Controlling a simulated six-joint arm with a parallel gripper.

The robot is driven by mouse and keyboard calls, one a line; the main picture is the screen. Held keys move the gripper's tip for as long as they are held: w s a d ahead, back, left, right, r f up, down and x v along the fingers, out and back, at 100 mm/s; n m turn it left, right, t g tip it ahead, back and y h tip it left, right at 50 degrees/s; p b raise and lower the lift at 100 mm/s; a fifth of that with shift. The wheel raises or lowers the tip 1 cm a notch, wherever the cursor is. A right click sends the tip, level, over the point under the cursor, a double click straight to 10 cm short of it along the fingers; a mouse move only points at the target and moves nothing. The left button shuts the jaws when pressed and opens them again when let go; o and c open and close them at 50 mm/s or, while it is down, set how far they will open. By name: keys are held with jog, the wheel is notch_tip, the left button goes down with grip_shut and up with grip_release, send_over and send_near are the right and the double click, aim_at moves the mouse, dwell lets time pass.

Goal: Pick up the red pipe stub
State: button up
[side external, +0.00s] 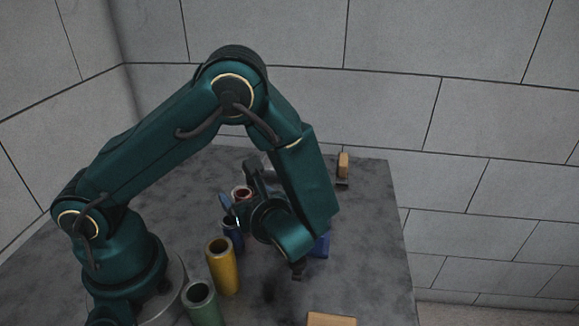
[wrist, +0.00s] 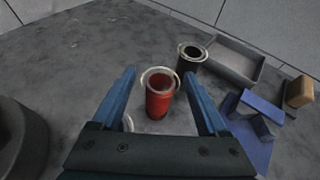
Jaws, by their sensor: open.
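The red pipe stub (wrist: 158,98) stands upright on the grey table in the wrist view, a hollow cylinder with a pale rim. My gripper (wrist: 158,88) is open, and its two blue fingers appear on either side of the stub, which is not gripped. The wrist hides part of the stub there.
A yellow pipe (side external: 221,266), a green pipe (side external: 200,302) and a dark blue pipe (side external: 232,236) stand near my base.

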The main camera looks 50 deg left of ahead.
jog(key=shift+a+f, duration=0.1)
jog(key=shift+a, duration=0.05)
grip_shut()
jog(key=shift+r, duration=0.2)
